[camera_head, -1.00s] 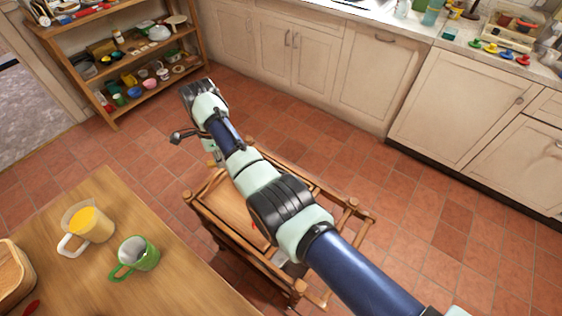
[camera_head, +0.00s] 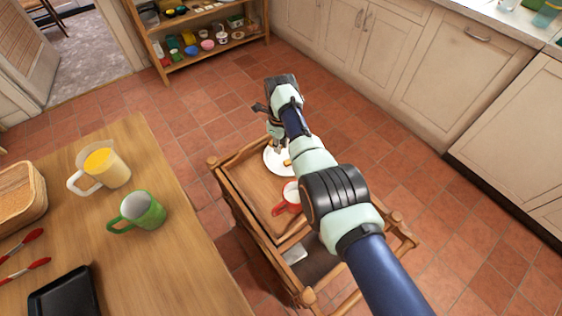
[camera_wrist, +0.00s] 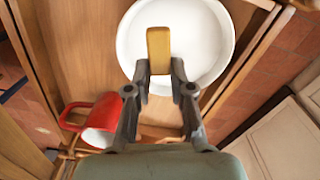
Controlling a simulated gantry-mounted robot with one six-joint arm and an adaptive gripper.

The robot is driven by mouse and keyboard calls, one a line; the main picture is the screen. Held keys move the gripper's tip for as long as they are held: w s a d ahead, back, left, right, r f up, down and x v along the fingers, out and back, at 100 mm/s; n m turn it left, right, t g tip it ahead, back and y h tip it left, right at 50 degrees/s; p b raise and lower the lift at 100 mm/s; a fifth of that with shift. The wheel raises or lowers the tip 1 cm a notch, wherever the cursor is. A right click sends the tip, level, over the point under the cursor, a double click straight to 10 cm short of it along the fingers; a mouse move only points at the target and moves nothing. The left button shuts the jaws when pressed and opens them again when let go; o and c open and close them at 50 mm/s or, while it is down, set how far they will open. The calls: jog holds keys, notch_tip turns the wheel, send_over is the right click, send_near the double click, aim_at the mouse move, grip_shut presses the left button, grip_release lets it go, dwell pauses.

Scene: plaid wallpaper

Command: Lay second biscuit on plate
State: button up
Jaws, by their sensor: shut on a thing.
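My gripper (camera_wrist: 160,70) is shut on a golden-brown oblong biscuit (camera_wrist: 158,45), gripped near one end. In the wrist view the biscuit appears over the white round plate (camera_wrist: 205,45); whether it touches the plate I cannot tell. In the head view the plate (camera_head: 272,164) lies on the wooden trolley's top, partly hidden by my arm, and a small yellow-brown piece shows there, beside my gripper (camera_head: 277,140). No other biscuit shows on the visible part of the plate in the wrist view.
A red mug (camera_wrist: 98,120) stands near the plate on the wooden trolley (camera_head: 245,185). The table (camera_head: 190,260) at left holds a yellow-filled jug (camera_head: 108,168), a green mug (camera_head: 142,210), a basket (camera_head: 22,190), red-handled utensils and a black tray (camera_head: 65,295).

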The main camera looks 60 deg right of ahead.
aim_at(281, 160)
notch_tip(281, 160, down, 6)
jog(key=b, duration=0.3)
jog(key=shift+f+b, duration=0.15)
jog(key=shift+b, duration=0.2)
jog(key=o, duration=0.8)
notch_tip(281, 160, up, 12)
jog(key=p, duration=0.8)
jog(key=shift+r, duration=0.2)
